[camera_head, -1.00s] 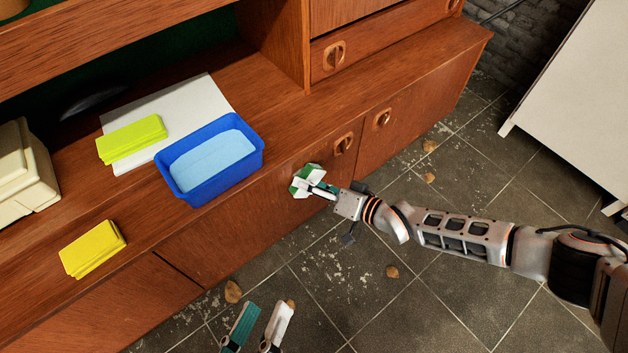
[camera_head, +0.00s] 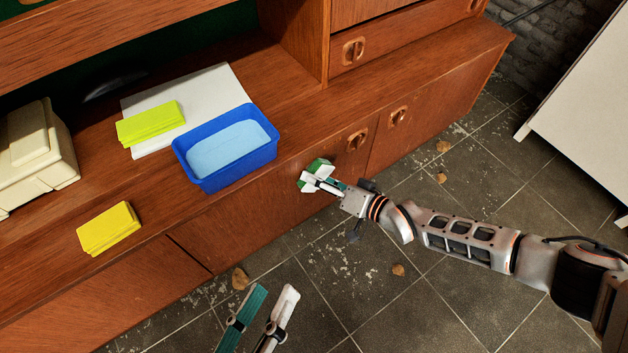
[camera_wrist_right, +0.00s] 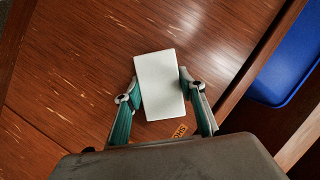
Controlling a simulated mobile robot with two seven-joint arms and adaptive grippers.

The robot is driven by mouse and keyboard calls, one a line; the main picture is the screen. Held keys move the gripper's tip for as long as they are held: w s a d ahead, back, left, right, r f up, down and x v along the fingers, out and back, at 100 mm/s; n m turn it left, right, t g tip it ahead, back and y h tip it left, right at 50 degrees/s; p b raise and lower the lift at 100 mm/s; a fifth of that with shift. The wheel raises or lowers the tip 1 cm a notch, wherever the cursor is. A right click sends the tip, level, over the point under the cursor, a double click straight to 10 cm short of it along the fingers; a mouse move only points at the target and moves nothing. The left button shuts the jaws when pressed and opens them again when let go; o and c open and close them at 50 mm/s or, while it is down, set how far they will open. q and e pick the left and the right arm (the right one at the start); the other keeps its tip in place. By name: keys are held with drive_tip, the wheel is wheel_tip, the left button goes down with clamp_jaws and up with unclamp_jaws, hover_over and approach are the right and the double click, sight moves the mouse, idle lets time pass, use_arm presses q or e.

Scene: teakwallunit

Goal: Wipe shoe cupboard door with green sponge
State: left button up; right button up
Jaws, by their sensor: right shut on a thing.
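The green sponge (camera_head: 316,168) has a green part and a white part. My right gripper (camera_head: 322,182) is shut on it in front of the wooden shoe cupboard door (camera_head: 285,205), left of that door's handle (camera_head: 357,139). In the right wrist view the sponge's white face (camera_wrist_right: 161,90) shows between the two fingers; the door (camera_wrist_right: 95,60) behind it bears pale streaks. I cannot tell whether the sponge touches the door. My left gripper (camera_head: 272,290) is open and empty over the floor, low in the head view.
A blue basin (camera_head: 225,150) with a pale blue inside stands on the cupboard ledge. A lime sponge (camera_head: 150,123) lies on a white sheet (camera_head: 225,88), and a yellow sponge (camera_head: 108,229) lies near the ledge edge. A second handled door (camera_head: 400,135) is to the right. The tiled floor has debris.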

sight(329, 174)
drive_tip(key=shift+w+d+r, duration=0.15)
drive_tip(key=shift+w+d, duration=0.5)
drive_tip(key=shift+w+d+b, duration=0.45)
drive_tip(key=shift+d+b, duration=0.15)
drive_tip(key=shift+d, duration=0.2)
drive_tip(key=shift+w+d, duration=0.3)
drive_tip(key=shift+d, duration=0.05)
use_arm(q)
drive_tip(key=shift+g, duration=0.6)
drive_tip(key=f, duration=0.1)
drive_tip(key=s+f+b, duration=0.1)
drive_tip(key=f, duration=0.1)
drive_tip(key=s+f, duration=0.1)
drive_tip(key=f, duration=0.1)
drive_tip(key=shift+b, duration=0.35)
use_arm(e)
drive_tip(key=shift+w+d, duration=0.75)
drive_tip(key=shift+d, duration=0.35)
